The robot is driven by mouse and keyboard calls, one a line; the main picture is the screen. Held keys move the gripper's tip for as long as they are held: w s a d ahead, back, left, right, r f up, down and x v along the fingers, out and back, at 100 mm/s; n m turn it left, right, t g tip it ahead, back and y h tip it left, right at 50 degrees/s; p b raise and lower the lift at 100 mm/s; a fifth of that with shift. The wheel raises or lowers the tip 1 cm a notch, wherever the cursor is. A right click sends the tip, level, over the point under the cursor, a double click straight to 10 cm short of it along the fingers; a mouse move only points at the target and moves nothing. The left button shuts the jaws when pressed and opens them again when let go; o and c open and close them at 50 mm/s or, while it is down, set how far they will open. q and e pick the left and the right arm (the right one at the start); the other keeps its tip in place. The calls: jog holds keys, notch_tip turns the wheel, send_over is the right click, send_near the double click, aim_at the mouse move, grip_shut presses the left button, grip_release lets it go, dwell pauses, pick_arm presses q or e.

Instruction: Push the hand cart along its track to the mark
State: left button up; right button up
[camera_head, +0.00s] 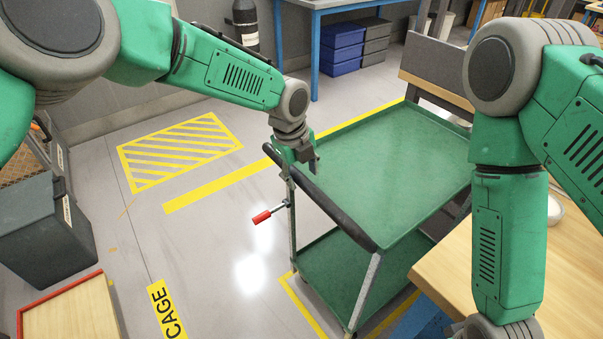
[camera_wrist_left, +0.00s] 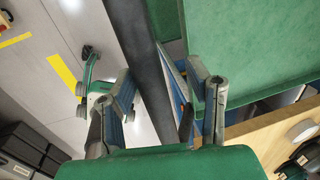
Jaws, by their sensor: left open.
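The green hand cart (camera_head: 400,155) stands in the middle of the head view, with an upper tray, a lower shelf (camera_head: 345,265) and a black handle bar (camera_head: 335,212) along its near left side. My left gripper (camera_head: 302,160) is at the far part of the handle bar. In the left wrist view my left gripper (camera_wrist_left: 160,78) is open, with one finger on each side of the bar (camera_wrist_left: 148,60); contact cannot be told. A yellow hatched rectangle (camera_head: 180,150) is on the floor to the left of the cart. My right gripper is out of view.
A lever with a red grip (camera_head: 262,217) sticks out at the cart's left side. A wooden bench (camera_head: 570,270) stands close on the right. A yellow floor line (camera_head: 215,187) runs behind the cart. The floor left of the cart is clear.

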pick_arm(q)
jog(key=shift+a+r, duration=0.1)
jog(key=shift+r, duration=0.05)
notch_tip(320, 180, up, 12)
jog(key=s+a, duration=0.1)
jog(key=shift+a+f, duration=0.25)
jog(key=shift+s+a, duration=0.1)
jog(key=shift+f, duration=0.1)
